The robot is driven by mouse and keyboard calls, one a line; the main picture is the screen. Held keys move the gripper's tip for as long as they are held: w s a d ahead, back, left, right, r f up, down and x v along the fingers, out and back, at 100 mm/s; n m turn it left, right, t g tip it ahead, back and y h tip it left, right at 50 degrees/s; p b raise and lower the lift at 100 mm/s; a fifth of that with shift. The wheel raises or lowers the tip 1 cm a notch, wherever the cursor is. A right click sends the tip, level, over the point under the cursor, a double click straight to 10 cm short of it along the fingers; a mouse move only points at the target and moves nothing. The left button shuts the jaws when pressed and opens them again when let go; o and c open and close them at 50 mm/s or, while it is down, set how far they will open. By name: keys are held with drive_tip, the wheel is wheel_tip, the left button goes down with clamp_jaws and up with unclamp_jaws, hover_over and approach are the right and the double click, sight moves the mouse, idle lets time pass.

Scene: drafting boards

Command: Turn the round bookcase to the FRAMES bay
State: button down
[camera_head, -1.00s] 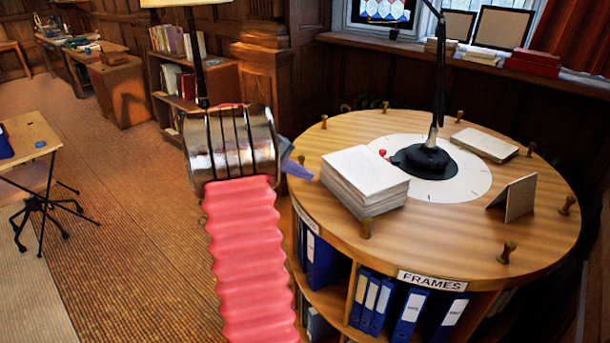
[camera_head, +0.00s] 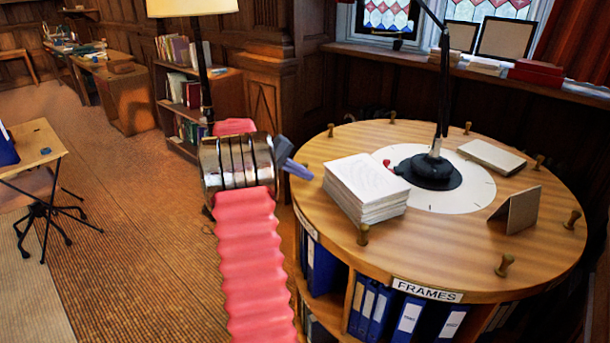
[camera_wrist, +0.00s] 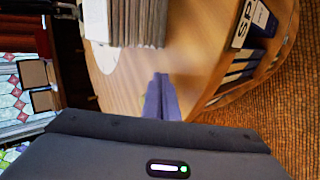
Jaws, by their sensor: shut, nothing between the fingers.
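The round bookcase (camera_head: 470,240) has a wooden top with brass-coloured pegs around its rim, including a front-left peg (camera_head: 363,235). In the wrist view, another label (camera_wrist: 240,25) shows only partly. My gripper (camera_head: 304,172) is shut and empty at the left rim of the top, left of the paper stack. In the wrist view, my gripper (camera_wrist: 160,80) points over the wooden top. I cannot tell whether it touches the bookcase. My gripper and wrist may hide a peg there.
A paper stack (camera_head: 368,190), a closed book (camera_head: 491,157), a folded card (camera_head: 516,209) and a black desk lamp (camera_head: 433,170) stand on the top. A floor lamp (camera_head: 193,8) is behind my arm. A desk (camera_head: 35,145) stands left; the floor between is clear.

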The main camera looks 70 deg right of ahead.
drive_tip(key=shift+d, duration=0.1)
drive_tip(key=shift+m+y, duration=0.3)
drive_tip(key=shift+m, duration=0.1)
drive_tip(key=shift+w+d, duration=0.35)
drive_tip(key=shift+d, duration=0.55)
drive_tip(key=shift+w+d, duration=0.4)
drive_tip(key=shift+d, duration=0.45)
drive_tip(key=shift+w+d, duration=0.35)
drive_tip(key=shift+d, duration=0.55)
drive_tip(key=shift+a+r, duration=0.1)
drive_tip(key=shift+a, duration=0.05)
drive_tip(key=shift+a+r, duration=0.4)
drive_tip(key=shift+a, duration=0.1)
wheel_tip(320, 180, up, 8)
